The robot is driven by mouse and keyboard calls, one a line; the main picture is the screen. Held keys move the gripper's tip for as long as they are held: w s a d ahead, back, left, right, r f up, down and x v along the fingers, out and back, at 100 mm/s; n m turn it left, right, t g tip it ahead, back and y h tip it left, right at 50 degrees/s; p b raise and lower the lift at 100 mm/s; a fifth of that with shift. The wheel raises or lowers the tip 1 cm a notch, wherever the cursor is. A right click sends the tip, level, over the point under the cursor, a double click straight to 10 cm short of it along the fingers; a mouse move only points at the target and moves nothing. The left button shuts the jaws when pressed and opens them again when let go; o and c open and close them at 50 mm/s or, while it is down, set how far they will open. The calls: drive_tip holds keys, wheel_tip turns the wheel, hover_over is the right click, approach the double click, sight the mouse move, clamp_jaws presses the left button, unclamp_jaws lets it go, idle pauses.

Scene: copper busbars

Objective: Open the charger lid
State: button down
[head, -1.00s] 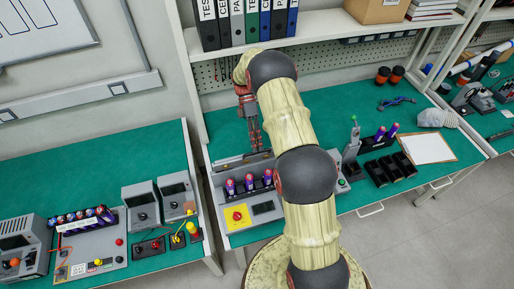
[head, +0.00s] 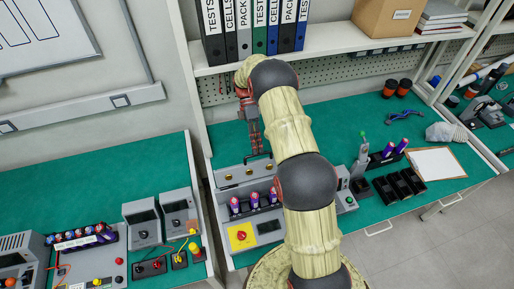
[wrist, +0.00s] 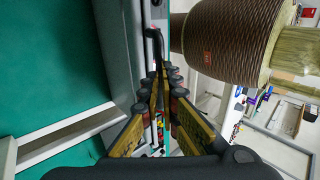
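The charger (head: 241,238) is a grey box with a yellow panel, a red knob and a dark screen. Its lid (head: 238,182) stands raised at the back, with its inner face and round brass contacts facing the head camera. Several purple cells (head: 254,200) stand in the slots in front of it. My gripper (head: 258,150) points down at the lid's upper edge, by a black handle (wrist: 154,42). In the wrist view the fingertips (wrist: 163,74) are close together by the handle. I cannot tell whether they are shut on it.
My arm hides the charger's right part. To the right stand black trays (head: 398,187), a clipboard (head: 435,163) and a grey device. Small grey testers (head: 143,222) stand on the left bench. A shelf of binders (head: 258,30) hangs above. Green mat behind the charger is clear.

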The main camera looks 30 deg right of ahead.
sight(258, 155)
drive_tip(key=x, duration=0.3)
drive_tip(key=shift+w+f, duration=0.15)
drive_tip(key=shift+f, duration=0.15)
drive_tip(key=c, duration=1.8)
unclamp_jaws()
drive_tip(key=shift+c, duration=0.2)
drive_tip(key=shift+o, duration=1.1)
drive_tip(key=shift+w, duration=0.1)
drive_tip(key=shift+r, duration=0.1)
drive_tip(key=shift+w+r, duration=0.1)
drive_tip(key=shift+c, duration=0.6)
drive_tip(key=shift+d+r, duration=0.1)
drive_tip(key=shift+r, duration=0.15)
drive_tip(key=shift+c, duration=0.5)
wheel_tip(258, 155, up, 10)
drive_tip(key=shift+w+r, duration=0.1)
drive_tip(key=shift+c, duration=0.3)
